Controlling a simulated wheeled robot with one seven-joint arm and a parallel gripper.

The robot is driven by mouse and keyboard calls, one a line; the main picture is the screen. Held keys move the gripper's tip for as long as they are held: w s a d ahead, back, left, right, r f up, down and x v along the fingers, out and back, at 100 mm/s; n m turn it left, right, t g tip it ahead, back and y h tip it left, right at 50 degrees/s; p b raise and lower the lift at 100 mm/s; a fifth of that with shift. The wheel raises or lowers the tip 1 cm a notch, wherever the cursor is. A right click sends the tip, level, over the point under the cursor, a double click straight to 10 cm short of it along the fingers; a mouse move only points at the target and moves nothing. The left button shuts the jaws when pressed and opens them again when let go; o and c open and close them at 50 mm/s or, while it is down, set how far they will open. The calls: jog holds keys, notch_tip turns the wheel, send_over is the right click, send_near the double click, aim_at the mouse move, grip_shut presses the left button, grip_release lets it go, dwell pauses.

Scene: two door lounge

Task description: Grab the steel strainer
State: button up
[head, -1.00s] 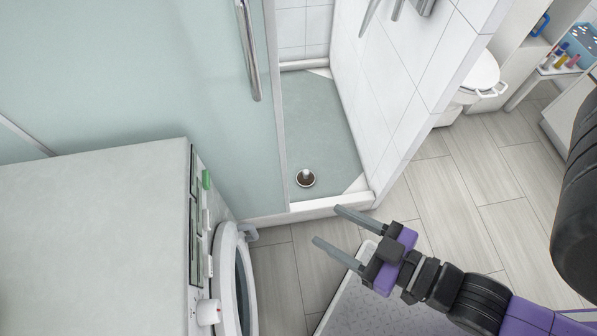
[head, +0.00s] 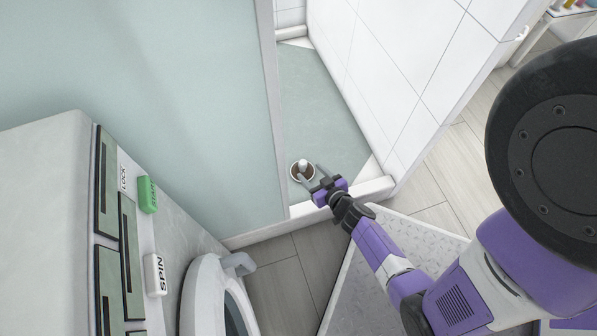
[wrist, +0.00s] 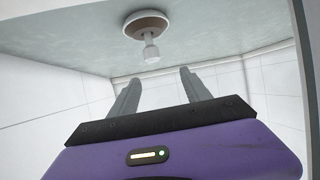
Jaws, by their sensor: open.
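The steel strainer (head: 302,168) sits on the shower floor in the head view, a small round piece with a pale knob standing up from a brownish drain ring. It also shows in the wrist view (wrist: 151,50), above and between my fingers in the picture. My gripper (head: 307,176) is open, its two grey fingers reaching over the shower sill toward the strainer. In the wrist view the fingers (wrist: 158,82) are apart with nothing between them. In the head view the fingertips overlap the strainer's near edge; whether they touch it I cannot tell.
A frosted glass panel (head: 180,90) stands left of the shower opening and a white tiled wall (head: 400,70) to its right. A low white sill (head: 378,189) crosses the front. A washing machine (head: 50,230) fills the lower left. The shower floor behind the strainer is clear.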

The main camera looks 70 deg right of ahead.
aim_at(305, 165)
jog(key=d+f, duration=0.1)
jog(key=w+d+f+b, duration=0.1)
jog(key=shift+w+d+f, duration=0.2)
jog(key=shift+d+f, duration=0.1)
jog(key=b+x, duration=0.2)
jog(key=f+b+x, duration=0.1)
jog(key=x, duration=0.2)
jog(key=shift+b, duration=0.4)
jog(key=shift+w+d+f, duration=0.15)
jog(key=shift+w+d, duration=0.1)
jog(key=shift+w, duration=0.05)
grip_shut()
